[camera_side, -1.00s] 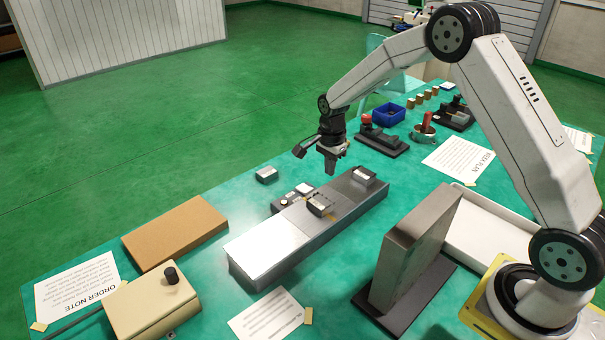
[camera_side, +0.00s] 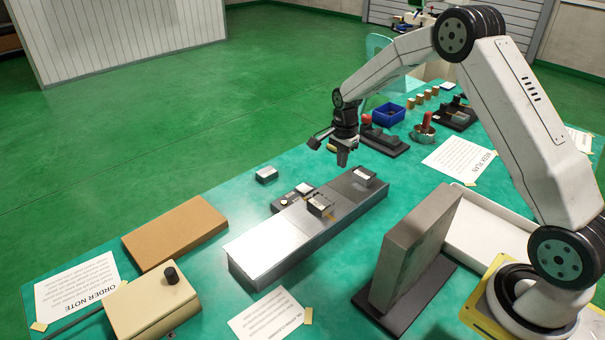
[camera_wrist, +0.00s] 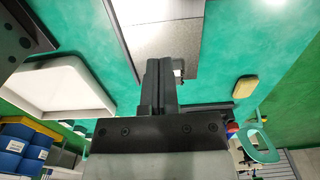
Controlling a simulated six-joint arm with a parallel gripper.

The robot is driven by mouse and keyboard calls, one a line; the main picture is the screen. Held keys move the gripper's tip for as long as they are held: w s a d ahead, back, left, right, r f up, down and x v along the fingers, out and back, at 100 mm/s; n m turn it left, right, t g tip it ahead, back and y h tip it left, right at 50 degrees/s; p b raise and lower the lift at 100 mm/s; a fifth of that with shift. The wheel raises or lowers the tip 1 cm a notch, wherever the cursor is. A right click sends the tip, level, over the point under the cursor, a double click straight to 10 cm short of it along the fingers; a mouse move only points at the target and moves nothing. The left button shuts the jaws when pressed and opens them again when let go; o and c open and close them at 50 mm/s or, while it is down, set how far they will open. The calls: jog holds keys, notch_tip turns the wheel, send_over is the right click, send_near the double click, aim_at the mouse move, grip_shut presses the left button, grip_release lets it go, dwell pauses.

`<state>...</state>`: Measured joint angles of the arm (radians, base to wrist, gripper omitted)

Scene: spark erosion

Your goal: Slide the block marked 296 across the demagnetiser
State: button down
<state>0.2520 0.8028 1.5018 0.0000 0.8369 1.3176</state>
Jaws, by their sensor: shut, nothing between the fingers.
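My gripper (camera_side: 342,162) is shut and empty, raised above the back part of a long grey bench unit (camera_side: 262,250) with a bright metal top. Two small dark blocks with pale tops sit on this unit: one near its middle (camera_side: 320,205) and one near its far end (camera_side: 363,176). A third small block (camera_side: 266,174) lies on the table to the left. No number can be read, so I cannot tell which is 296. In the wrist view my closed fingers (camera_wrist: 160,80) cover part of a small block (camera_wrist: 178,67). I cannot tell for sure which unit is the demagnetiser.
A small device with buttons (camera_side: 282,203) stands against the long unit's left side. A brown board (camera_side: 174,233) and a beige box with a black knob (camera_side: 150,303) are front left. A tall grey plate (camera_side: 412,250) stands at right, beside a white tray (camera_side: 490,235).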

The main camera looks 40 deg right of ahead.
aim_at(259, 249)
jog(key=shift+f, duration=0.15)
notch_tip(259, 249, down, 10)
jog(key=shift+r, duration=0.1)
jog(key=shift+a, duration=2.05)
jog(key=a, duration=2.4)
jog(key=shift+a, duration=0.35)
jog(key=shift+d, duration=0.15)
